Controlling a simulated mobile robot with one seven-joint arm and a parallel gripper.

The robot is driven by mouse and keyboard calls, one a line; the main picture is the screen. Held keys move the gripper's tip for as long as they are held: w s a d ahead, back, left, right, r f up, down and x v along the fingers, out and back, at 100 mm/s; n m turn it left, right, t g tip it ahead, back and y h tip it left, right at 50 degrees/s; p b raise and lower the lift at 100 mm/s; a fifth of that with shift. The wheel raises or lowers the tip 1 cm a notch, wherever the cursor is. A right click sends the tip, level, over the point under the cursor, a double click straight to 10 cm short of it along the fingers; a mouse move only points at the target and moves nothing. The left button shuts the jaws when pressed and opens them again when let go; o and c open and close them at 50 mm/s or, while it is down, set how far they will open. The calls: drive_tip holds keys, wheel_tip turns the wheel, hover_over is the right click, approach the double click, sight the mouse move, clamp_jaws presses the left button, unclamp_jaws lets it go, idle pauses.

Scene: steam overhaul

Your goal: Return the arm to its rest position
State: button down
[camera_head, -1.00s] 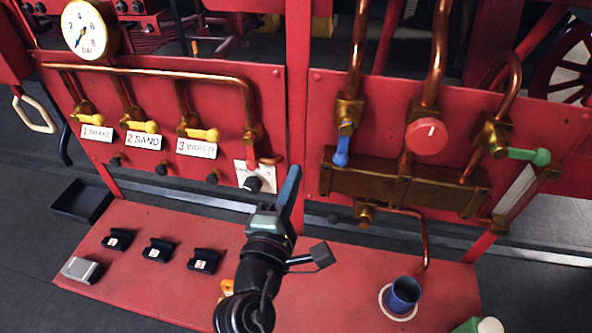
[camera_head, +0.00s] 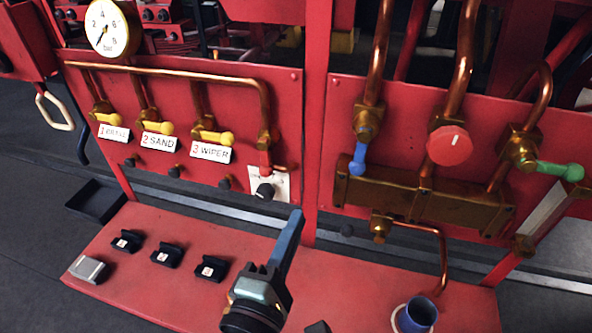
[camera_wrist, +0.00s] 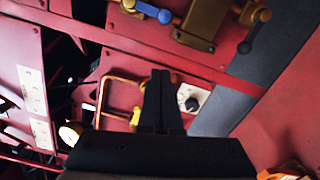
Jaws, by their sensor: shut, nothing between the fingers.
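My gripper (camera_head: 292,228) is shut and empty. In the head view it points up and away in front of the red panel, above the red shelf (camera_head: 345,290), to the right of the black knob (camera_head: 265,191) on the white card. In the wrist view my gripper's dark fingers (camera_wrist: 158,80) lie together in the middle, with the copper pipe and the knob on its white card (camera_wrist: 190,103) behind them. Most of my arm is below the head view's lower edge.
Yellow-handled valves labelled brake, sand (camera_head: 158,142) and wiper line the left panel under a pressure gauge (camera_head: 107,28). Blue (camera_head: 357,160), red (camera_head: 449,146) and green (camera_head: 560,170) handles are on the right. Several black blocks (camera_head: 167,255) and a blue cup (camera_head: 418,314) stand on the shelf.

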drive_tip(key=w+d+r+m+t+y, duration=0.15)
drive_tip(key=r+m, duration=0.35)
drive_tip(key=r, duration=0.5)
drive_tip(key=w+r+m+t+h, duration=0.1)
drive_tip(key=w+r+m+t, duration=0.3)
drive_tip(key=r, duration=0.6)
drive_tip(key=s+r+m+t+y, duration=0.2)
drive_tip(key=s+r+m, duration=0.2)
drive_tip(key=r, duration=0.6)
drive_tip(key=s+r+m+t+y, duration=0.2)
drive_tip(key=s+r+m+y, duration=0.1)
drive_tip(key=s+r, duration=0.4)
wheel_tip(320, 180, up, 3)
drive_tip(key=shift+a+r+m, duration=0.1)
drive_tip(key=shift+a+m, duration=0.15)
drive_tip(key=shift+m, duration=0.35)
drive_tip(key=shift+t, duration=0.25)
